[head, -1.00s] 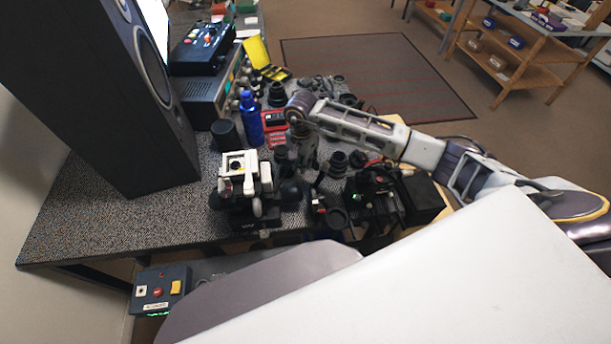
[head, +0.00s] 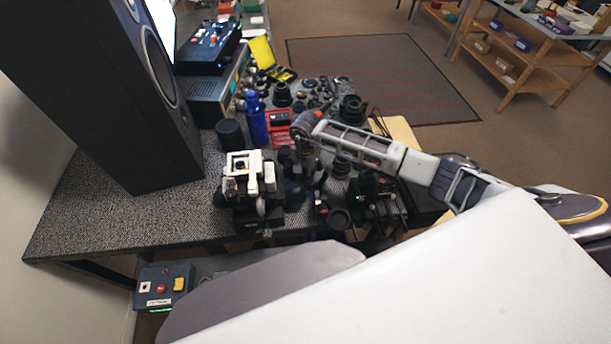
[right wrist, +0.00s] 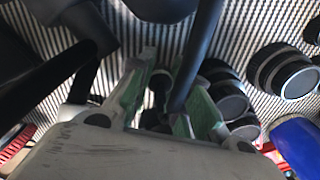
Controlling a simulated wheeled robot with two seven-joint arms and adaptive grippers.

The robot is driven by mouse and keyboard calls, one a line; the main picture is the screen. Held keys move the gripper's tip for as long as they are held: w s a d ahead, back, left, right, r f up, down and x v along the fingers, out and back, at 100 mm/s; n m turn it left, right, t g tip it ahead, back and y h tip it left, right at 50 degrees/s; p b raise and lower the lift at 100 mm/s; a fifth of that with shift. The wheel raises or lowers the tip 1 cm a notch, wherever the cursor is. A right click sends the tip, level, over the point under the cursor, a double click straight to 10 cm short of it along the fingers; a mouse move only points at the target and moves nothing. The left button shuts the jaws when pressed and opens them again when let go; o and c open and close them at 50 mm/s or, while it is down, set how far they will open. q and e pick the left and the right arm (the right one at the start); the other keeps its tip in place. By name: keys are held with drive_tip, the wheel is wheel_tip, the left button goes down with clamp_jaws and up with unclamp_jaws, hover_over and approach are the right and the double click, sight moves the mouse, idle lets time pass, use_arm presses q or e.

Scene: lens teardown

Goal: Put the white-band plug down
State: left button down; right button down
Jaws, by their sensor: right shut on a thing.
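My right gripper (right wrist: 162,88) points down over the crowded table in the right wrist view, its green-lined fingers closed on a small dark piece (right wrist: 158,84) between them. I take this piece to be the plug, but no white band can be made out on it. A thick dark cable or rod (right wrist: 203,55) crosses just in front of the right finger. In the head view the right gripper (head: 307,168) is low among dark lenses, and what it holds is too small to tell. My left gripper does not show.
A white-and-black device (head: 240,185) stands left of the gripper. Behind are a blue bottle (head: 255,118), a red box (head: 279,124) and several dark lenses (head: 351,108). A black speaker (head: 120,110) stands at left. The table's front-left part (head: 110,215) is bare.

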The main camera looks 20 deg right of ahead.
drive_tip(key=shift+f, duration=0.55)
drive_tip(key=shift+f, duration=0.15)
drive_tip(key=c, duration=1.3)
unclamp_jaws()
drive_tip(key=shift+c, duration=0.2)
